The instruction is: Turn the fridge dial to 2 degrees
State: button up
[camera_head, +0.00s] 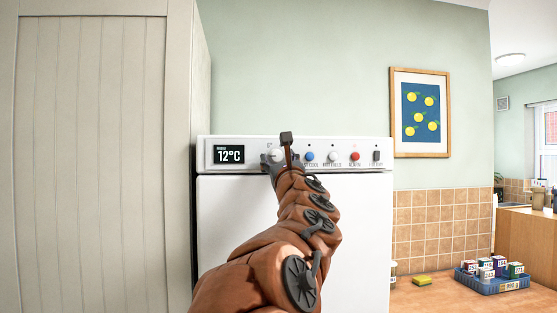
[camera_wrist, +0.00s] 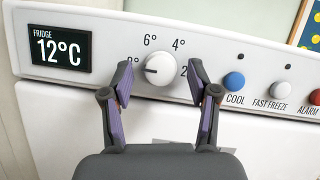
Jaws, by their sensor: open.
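The fridge (camera_head: 240,215) is white, with a control panel across its top. Its display (camera_wrist: 61,50) reads 12°C and also shows in the head view (camera_head: 230,155). The white round dial (camera_wrist: 159,69) has a dark pointer mark on its left side, towards the partly hidden 8° label. The 6° and 4° labels are above it; the 2 is partly hidden at right by a finger. My gripper (camera_wrist: 160,83) is open, with one finger on each side of the dial. Contact cannot be told.
Right of the dial are a blue COOL button (camera_wrist: 234,81), a white FAST FREEZE button (camera_wrist: 279,89) and a red ALARM button (camera_head: 355,156). A tall panelled cupboard (camera_head: 95,150) stands close at left. A wooden counter (camera_head: 440,295) holds a sponge (camera_head: 422,281) and a blue tray (camera_head: 493,284).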

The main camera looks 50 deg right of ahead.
jog(key=shift+c, duration=0.4)
grip_shut()
